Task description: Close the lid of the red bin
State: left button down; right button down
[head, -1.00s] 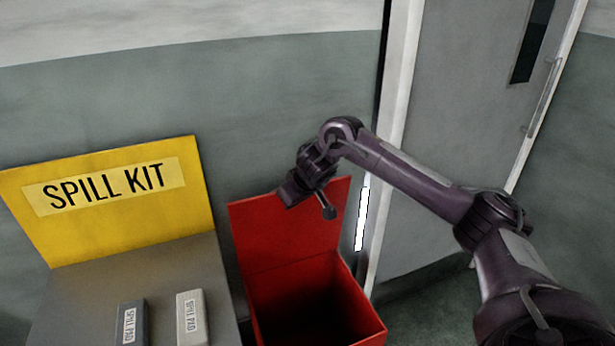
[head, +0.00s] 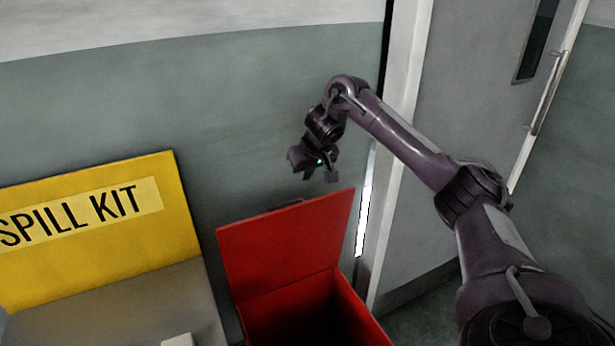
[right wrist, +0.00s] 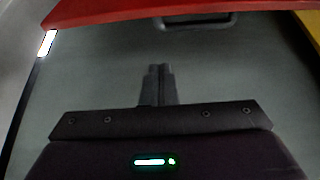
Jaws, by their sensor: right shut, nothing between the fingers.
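The red bin (head: 358,308) stands at the lower middle of the head view, its dark inside showing. Its red lid (head: 285,240) is open and stands up at the back, near the wall. In the right wrist view the lid (right wrist: 130,12) crosses the top edge, with a dark handle (right wrist: 192,22) below it. My right gripper (head: 317,175) is above the lid's top edge, apart from it, shut and empty. Its closed fingers (right wrist: 158,85) show against the grey-green wall in the right wrist view. My left gripper is not in view.
A yellow spill kit box (head: 100,225) with a grey top (head: 110,305) stands left of the bin. A grey door (head: 465,100) with a white frame (head: 395,150) is to the right. The wall (head: 240,120) rises behind the bin.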

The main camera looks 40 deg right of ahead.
jog(key=x, duration=0.5)
jog(key=shift+w+f, duration=0.2)
jog(key=shift+f, duration=0.15)
jog(key=shift+s+f+p, duration=0.1)
jog(key=shift+f+p, duration=0.1)
jog(key=shift+p, duration=0.1)
jog(key=s, duration=0.2)
jog(key=shift+s+a, duration=0.25)
jog(key=shift+s, duration=0.1)
jog(key=shift+s+a+f+p, duration=0.15)
jog(key=shift+s+f+p, duration=0.05)
jog(key=shift+s+p, duration=0.2)
